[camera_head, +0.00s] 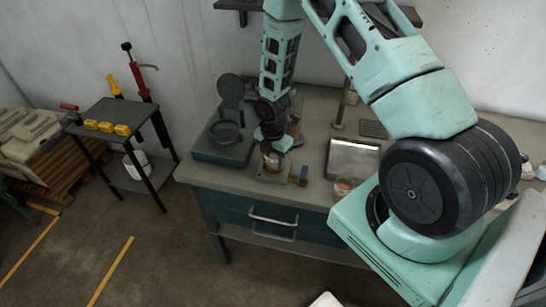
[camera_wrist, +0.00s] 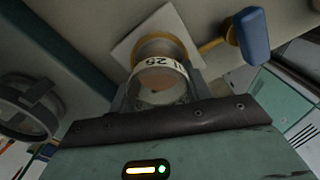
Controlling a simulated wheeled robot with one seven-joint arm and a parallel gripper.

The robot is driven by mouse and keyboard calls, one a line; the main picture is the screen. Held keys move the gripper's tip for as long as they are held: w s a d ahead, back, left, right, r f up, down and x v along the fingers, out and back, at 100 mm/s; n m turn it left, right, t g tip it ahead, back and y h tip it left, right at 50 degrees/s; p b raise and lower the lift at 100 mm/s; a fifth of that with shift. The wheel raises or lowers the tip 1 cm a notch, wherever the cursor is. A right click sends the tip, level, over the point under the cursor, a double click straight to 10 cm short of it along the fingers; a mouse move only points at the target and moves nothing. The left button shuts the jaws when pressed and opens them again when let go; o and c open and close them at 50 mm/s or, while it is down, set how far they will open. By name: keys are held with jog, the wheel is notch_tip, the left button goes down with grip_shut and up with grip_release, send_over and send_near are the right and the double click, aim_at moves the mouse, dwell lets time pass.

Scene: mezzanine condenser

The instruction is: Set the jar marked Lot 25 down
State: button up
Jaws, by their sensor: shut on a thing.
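The jar (camera_wrist: 163,80) is clear, with a white band label that reads 25, upside down in the wrist view. My gripper (camera_wrist: 158,92) is shut on it, one finger on each side. In the head view my gripper (camera_head: 274,151) points down over the front of the bench, and the jar (camera_head: 271,161) shows partly below it. The plate (camera_head: 262,176) also shows in the head view. I cannot tell whether the jar touches it.
A dark green instrument with a raised round lid (camera_head: 231,90) stands left of my gripper on the bench (camera_head: 313,165). A silver box (camera_head: 352,159) and a small round dish (camera_head: 344,187) are to the right. A side table (camera_head: 107,117) with yellow blocks stands at the left.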

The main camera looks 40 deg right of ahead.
jog(key=shift+f, duration=0.2)
jog(key=o, duration=1.1)
jog(key=shift+r, duration=0.1)
notch_tip(320, 180, up, 12)
jog(key=b, duration=0.3)
jog(key=s+a+r+m, duration=0.3)
jog(key=a+r, duration=0.3)
jog(key=a, duration=0.4)
jog(key=s+a+r+m, duration=0.3)
jog(key=s+a, duration=0.1)
jog(key=s, duration=0.3)
jog(key=s+a+r+m, duration=0.3)
jog(key=s+a+m, duration=0.1)
jog(key=s, duration=0.3)
jog(key=s+a+r+m, duration=0.3)
jog(key=s+a, duration=0.3)
jog(key=s, duration=0.1)
jog(key=shift+s+a+y, duration=0.1)
jog(key=shift+y, duration=0.2)
